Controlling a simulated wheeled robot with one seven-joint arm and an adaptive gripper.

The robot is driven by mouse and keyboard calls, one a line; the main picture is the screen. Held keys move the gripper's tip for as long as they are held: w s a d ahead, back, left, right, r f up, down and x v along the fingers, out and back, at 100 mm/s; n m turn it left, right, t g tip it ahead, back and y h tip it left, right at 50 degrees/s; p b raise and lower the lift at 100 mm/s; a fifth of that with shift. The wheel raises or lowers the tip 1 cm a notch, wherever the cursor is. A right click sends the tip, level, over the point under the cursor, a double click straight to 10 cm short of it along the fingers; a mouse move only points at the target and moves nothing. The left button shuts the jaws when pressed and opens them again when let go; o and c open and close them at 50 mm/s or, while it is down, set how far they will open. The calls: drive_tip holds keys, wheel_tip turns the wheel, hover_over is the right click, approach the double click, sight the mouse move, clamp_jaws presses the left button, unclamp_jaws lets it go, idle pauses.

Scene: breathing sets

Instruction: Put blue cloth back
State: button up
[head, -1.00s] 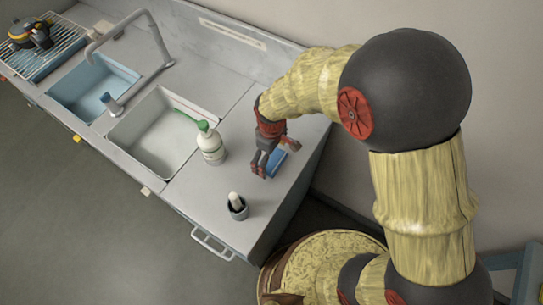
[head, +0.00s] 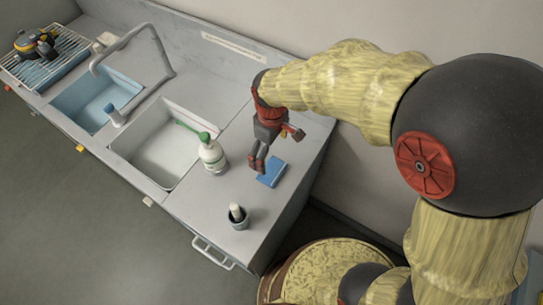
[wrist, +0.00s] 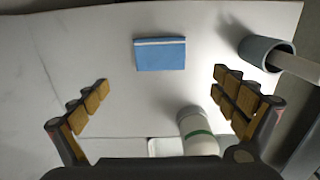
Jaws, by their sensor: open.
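The blue cloth (head: 271,173) lies flat on the grey counter, to the right of the white bottle. In the wrist view the cloth (wrist: 160,55) is a blue rectangle with a pale stripe near one edge, beyond the fingertips and between their lines. My gripper (head: 258,166) is open and empty above the counter, over the near-left side of the cloth in the head view. In the wrist view its two padded fingers (wrist: 160,85) are spread wide apart, and neither touches the cloth.
A dark cup with a white-handled item (head: 238,216) stands near the counter's front edge. A white basin (head: 155,160), blue basin (head: 85,108), faucet (head: 160,55) and dish rack (head: 40,65) lie farther left.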

drive_tip(key=shift+r, duration=0.55)
drive_tip(key=s+d+r+m+t, duration=0.2)
drive_tip(key=d+r+m, duration=0.3)
drive_tip(key=d+r, duration=0.6)
drive_tip(key=s+d+r+m+t, duration=0.3)
drive_tip(key=s+d+r+m, duration=0.4)
drive_tip(key=s+d+r, duration=0.2)
drive_tip(key=shift+s+d+r+t, duration=0.2)
drive_tip(key=shift+s+t, duration=0.1)
drive_tip(key=shift+s, duration=0.25)
wheel_tip(320, 180, down, 7)
drive_tip(key=b, duration=0.6)
drive_tip(key=shift+r+b, duration=0.15)
drive_tip(key=shift+b, duration=0.15)
